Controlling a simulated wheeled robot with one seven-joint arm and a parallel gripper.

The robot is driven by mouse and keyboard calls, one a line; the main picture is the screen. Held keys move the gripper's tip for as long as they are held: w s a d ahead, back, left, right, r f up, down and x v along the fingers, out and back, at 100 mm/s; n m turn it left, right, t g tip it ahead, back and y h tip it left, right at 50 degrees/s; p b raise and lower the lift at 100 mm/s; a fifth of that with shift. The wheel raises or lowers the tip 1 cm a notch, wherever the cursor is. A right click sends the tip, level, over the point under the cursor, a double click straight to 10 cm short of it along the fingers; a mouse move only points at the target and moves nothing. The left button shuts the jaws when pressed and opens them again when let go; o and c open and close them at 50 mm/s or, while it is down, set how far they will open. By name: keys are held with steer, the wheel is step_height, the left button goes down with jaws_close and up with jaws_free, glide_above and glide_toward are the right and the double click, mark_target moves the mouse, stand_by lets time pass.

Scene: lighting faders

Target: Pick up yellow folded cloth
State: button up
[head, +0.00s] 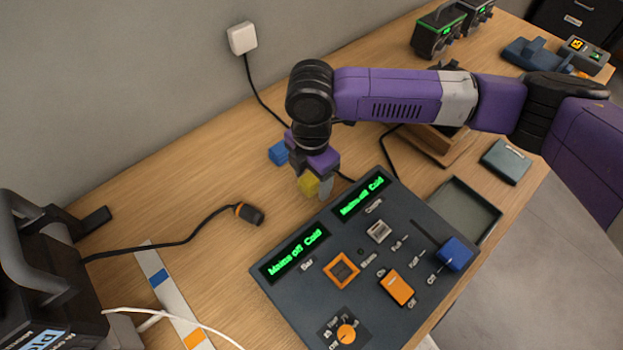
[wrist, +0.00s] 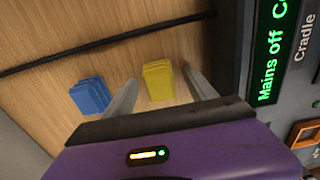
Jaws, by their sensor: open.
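The yellow folded cloth (wrist: 158,80) lies on the wooden table, between the two open fingers of my gripper (wrist: 160,95) as seen in the wrist view.
The dark control panel (head: 280,287) with green displays stands close to my gripper. A black cable (wrist: 110,40) runs behind the cloths. An empty grey tray (head: 466,208) is at the panel's right. A cable plug (head: 250,213) lies on the open table to the left.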

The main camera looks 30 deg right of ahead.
mark_target(312, 178)
jaws_close()
steer(key=shift+r, duration=0.15)
step_height(312, 178, up, 20)
steer(key=shift+b, duration=0.45)
stand_by(0.4)
steer(key=c, duration=0.8)
jaws_free()
steer(key=shift+c, duration=0.2)
steer(key=c, duration=0.4)
